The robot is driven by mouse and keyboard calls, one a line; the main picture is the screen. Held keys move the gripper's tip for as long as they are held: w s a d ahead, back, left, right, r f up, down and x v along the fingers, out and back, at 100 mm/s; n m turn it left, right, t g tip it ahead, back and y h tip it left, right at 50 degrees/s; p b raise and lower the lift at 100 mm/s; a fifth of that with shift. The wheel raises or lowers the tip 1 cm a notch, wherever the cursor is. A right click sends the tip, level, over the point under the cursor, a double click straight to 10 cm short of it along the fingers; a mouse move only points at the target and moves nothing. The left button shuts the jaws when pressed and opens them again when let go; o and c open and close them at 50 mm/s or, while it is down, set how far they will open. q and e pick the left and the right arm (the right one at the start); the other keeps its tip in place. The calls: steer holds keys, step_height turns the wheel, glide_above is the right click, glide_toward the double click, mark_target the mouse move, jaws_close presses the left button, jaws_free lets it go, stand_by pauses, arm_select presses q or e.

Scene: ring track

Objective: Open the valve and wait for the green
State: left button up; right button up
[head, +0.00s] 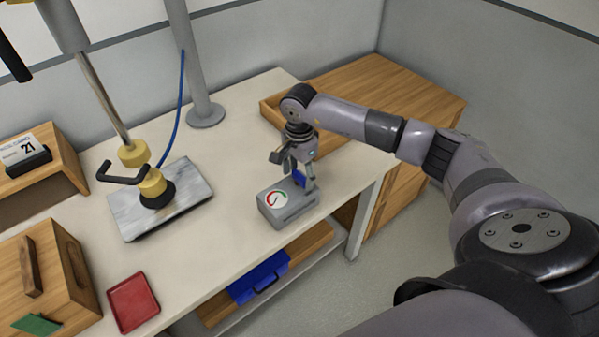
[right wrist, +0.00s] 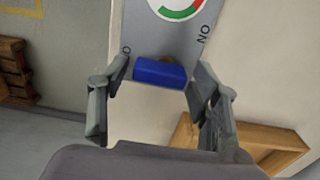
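A grey valve box (head: 289,209) stands at the table's front right edge, with a round white dial (head: 273,200) on top. Its blue handle (head: 300,179) shows beside the dial, partly covered by my right gripper (head: 295,175). In the right wrist view the blue handle (right wrist: 160,72) sits between the fingertips of my right gripper (right wrist: 161,68), with small gaps at both sides. The fingers are apart. The dial (right wrist: 180,5) there shows a green and red arc, cut off by the top edge. I cannot make out where the needle points. My left gripper is not in view.
A metal plate (head: 130,222) with a yellow and black fixture stands left on the table (head: 228,150). A red tray (head: 133,301) and wooden boxes are farther left. A wooden tray (head: 268,108) lies behind my gripper. A blue bin (head: 258,277) sits on the lower shelf.

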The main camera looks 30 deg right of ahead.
steer(key=c, duration=0.9)
steer(key=m+b, duration=0.2)
steer(key=m, duration=0.1)
steer(key=shift+f, duration=0.1)
steer(key=m+b, duration=0.2)
steer(key=m, duration=0.2)
steer(key=shift+w+a, duration=0.1)
steer(key=shift+a, duration=0.05)
steer(key=m+b, duration=0.2)
steer(key=m, duration=0.3)
steer(key=shift+w, duration=0.1)
steer(key=m+b, duration=0.1)
steer(key=m, duration=0.4)
steer(key=shift+w+a+m, duration=0.1)
steer(key=shift+m, duration=0.3)
